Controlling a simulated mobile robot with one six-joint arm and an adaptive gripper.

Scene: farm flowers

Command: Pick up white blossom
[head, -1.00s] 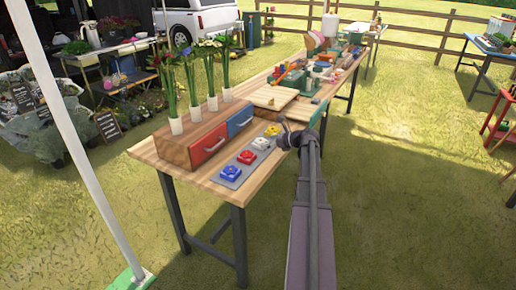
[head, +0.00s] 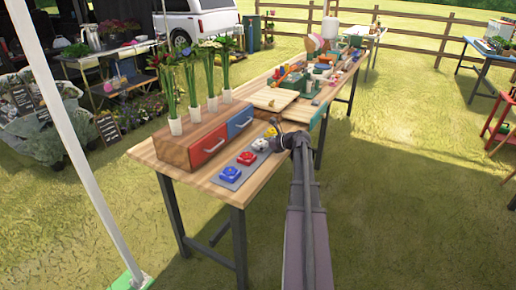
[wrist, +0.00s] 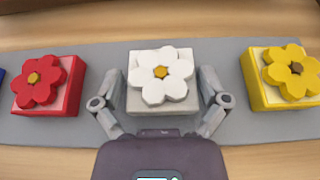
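The white blossom (wrist: 161,75) sits on a square white base on a grey strip (wrist: 215,128) in the wrist view. It has a yellow-orange centre. My gripper (wrist: 161,82) is open, with one finger on each side of the white block; I cannot tell whether the fingers touch it. In the head view my gripper (head: 277,137) is over the right part of the strip, and the white blossom (head: 260,144) shows just left of it.
A red blossom (wrist: 38,82) lies left and a yellow blossom (wrist: 291,68) right on the strip. A blue blossom (head: 230,173) is at the strip's near end. A drawer box (head: 190,137) with red and blue fronts stands behind, bearing several vases. A wooden board (head: 272,99) lies farther back.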

